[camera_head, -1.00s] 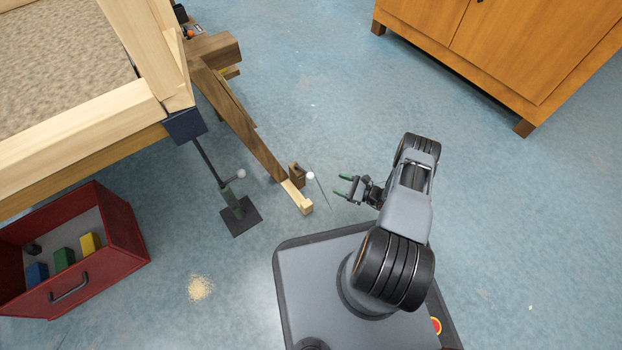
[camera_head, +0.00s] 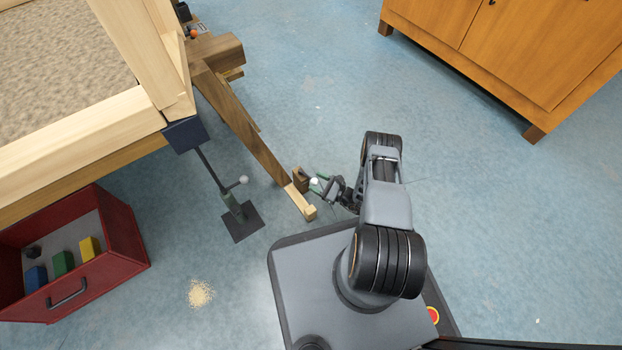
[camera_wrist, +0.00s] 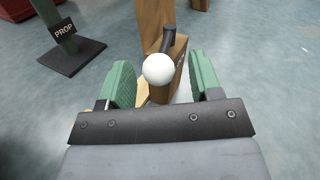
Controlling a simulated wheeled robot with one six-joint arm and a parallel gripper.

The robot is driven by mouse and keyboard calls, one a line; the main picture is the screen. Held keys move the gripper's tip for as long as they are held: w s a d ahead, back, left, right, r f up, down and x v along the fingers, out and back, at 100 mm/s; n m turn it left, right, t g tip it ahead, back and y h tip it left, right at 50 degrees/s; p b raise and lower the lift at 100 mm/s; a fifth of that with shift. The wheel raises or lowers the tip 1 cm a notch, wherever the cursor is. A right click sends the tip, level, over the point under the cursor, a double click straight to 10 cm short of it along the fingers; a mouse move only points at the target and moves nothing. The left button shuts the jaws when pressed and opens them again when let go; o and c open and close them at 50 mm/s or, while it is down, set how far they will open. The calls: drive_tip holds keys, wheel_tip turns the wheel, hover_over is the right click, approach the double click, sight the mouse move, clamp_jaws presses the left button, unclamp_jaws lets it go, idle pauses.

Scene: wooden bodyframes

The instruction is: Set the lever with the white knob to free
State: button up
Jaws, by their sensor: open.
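The lever's white knob (camera_wrist: 158,69) sits between the two green fingers of my gripper (camera_wrist: 160,84) in the wrist view, with a gap on each side. The dark lever arm (camera_wrist: 169,38) shows behind the knob and joins a wooden block (camera_wrist: 180,72). In the head view my gripper (camera_head: 320,187) is open around the white knob (camera_head: 314,181), beside the brown wooden block (camera_head: 300,179) at the end of the wooden beam. Any free marking on the lever cannot be read.
A prop stand (camera_head: 241,221) with a grey-white ball handle (camera_head: 243,180) stands left of the beam (camera_head: 250,140). A red drawer box (camera_head: 122,250) with coloured blocks lies at lower left. A wooden cabinet (camera_head: 490,50) stands at upper right. Open floor lies between.

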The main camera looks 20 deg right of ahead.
drive_tip(key=shift+w+a, duration=0.4)
drive_tip(key=shift+a, duration=0.05)
clamp_jaws()
idle(0.4)
